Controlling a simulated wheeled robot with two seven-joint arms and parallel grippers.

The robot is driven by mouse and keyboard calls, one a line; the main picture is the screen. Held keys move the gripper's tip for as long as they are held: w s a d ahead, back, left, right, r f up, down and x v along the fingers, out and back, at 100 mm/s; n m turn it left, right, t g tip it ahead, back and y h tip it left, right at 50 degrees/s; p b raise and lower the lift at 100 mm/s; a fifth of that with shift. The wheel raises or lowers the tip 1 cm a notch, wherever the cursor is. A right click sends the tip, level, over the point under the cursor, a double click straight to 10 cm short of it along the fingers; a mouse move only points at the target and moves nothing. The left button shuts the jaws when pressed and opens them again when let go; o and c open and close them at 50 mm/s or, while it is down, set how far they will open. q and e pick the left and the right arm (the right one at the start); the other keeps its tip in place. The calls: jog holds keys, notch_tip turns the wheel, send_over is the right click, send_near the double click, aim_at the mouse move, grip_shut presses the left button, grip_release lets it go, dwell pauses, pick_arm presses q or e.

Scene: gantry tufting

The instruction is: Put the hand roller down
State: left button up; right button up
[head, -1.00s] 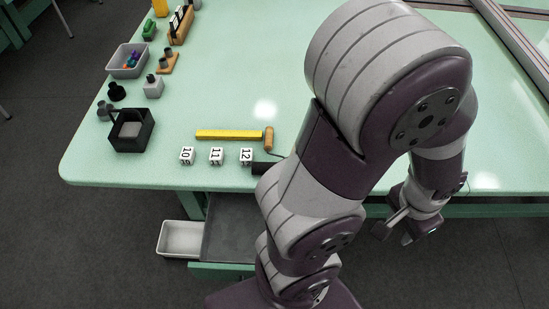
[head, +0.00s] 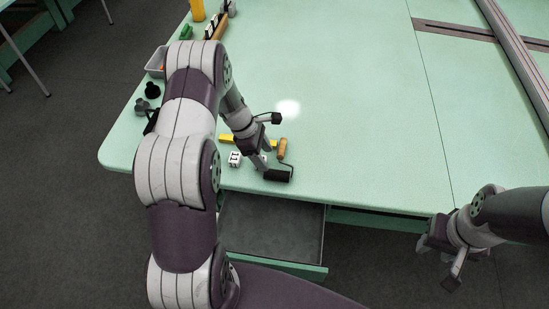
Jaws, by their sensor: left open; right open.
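The hand roller lies on the green table near its front edge. Its black roller (head: 279,176) is toward the edge and its wooden handle (head: 283,147) points away from it. My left gripper (head: 262,167) is open, low over the table just left of the roller. The fingers are small and dark, and I cannot tell whether they touch the roller. My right gripper (head: 441,262) is open and empty, off the table's front edge at the lower right.
A yellow bar (head: 230,139) and a white numbered block (head: 235,158) lie by the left gripper, partly hidden. My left arm hides more of the table's left side. An open grey drawer (head: 270,228) juts out below the edge. The table (head: 370,120) is clear at centre and right.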

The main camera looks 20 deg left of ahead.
aim_at(277, 172)
pick_arm(q)
jog(key=x, duration=0.3)
jog(key=shift+w+d+f, duration=0.1)
jog(key=shift+d+f, duration=0.05)
jog(key=shift+d, duration=0.25)
jog(key=p+x, duration=0.1)
jog(key=x, duration=0.4)
jog(key=shift+a+f+p, duration=0.15)
jog(key=shift+p, duration=0.2)
jog(key=shift+w+d+f, duration=0.1)
jog(key=shift+d+f, duration=0.15)
jog(key=shift+f, duration=0.1)
pick_arm(e)
jog(key=shift+w+d+r, duration=0.15)
jog(key=shift+d+r, duration=0.1)
jog(key=shift+r, duration=0.6)
pick_arm(q)
grip_shut()
